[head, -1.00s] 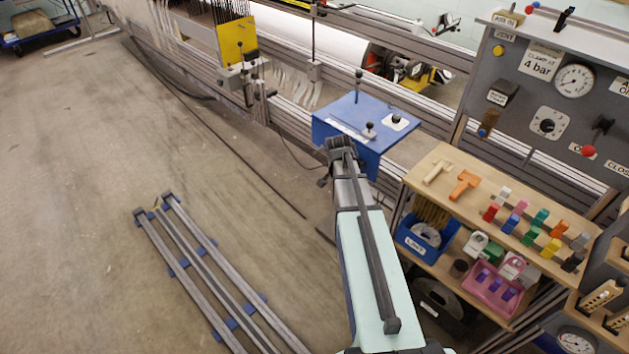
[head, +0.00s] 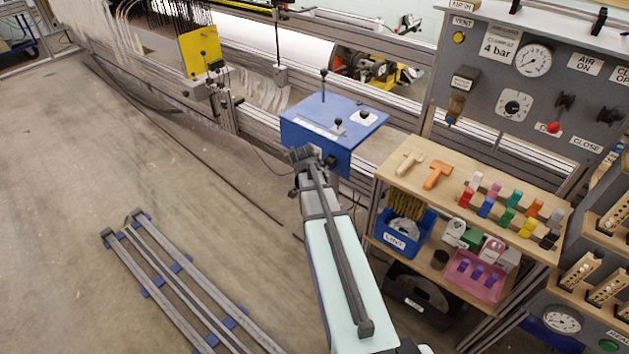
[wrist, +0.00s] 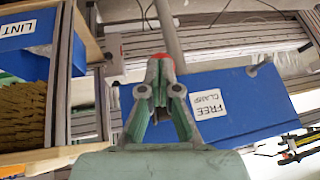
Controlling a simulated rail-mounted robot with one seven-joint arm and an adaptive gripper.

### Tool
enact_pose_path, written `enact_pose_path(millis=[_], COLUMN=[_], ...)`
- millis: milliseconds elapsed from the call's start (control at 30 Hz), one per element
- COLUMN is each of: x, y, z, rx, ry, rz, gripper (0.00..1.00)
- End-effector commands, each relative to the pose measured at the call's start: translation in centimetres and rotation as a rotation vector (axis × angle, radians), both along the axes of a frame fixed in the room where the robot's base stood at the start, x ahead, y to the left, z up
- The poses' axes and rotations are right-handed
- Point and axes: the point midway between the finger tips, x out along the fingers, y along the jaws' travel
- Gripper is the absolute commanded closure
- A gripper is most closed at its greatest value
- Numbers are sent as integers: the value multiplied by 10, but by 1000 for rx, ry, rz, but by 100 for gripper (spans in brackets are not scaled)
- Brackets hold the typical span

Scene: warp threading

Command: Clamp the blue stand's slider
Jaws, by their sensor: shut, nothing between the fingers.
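The blue stand (head: 300,124) is by the loom frame in the head view. On its top are a tall black-knobbed post (head: 323,86), a short black knob (head: 338,128) beside a white strip, and a white plate with a dark knob (head: 364,117). I cannot tell for sure which part is the slider. In the wrist view a blue panel (wrist: 255,108) carries an upside-down FREE/CLAMP label (wrist: 208,105). My gripper (wrist: 160,68) is shut and empty, its tips in front of the blue panel's left part. In the head view my arm's end is at the stand's near side; the fingertips are hidden.
A wooden shelf (head: 395,157) with coloured blocks, a blue LINT bin (head: 397,240) and a pink tray (head: 474,276) stands right of the arm. A grey control panel (head: 465,60) rises behind. Grey rails (head: 180,285) lie on the floor at left, with bare floor around.

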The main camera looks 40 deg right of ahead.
Motion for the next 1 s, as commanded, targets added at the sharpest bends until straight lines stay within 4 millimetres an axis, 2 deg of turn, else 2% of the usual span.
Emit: enact_pose_path(millis=[200,367,1000], x=[-1,-4,-45], y=[1,6,71], z=[-3,5,90], rx=[6,5,-1], ry=[6,5,-2], rz=[-2,-2,-1], gripper=[100,100,100])
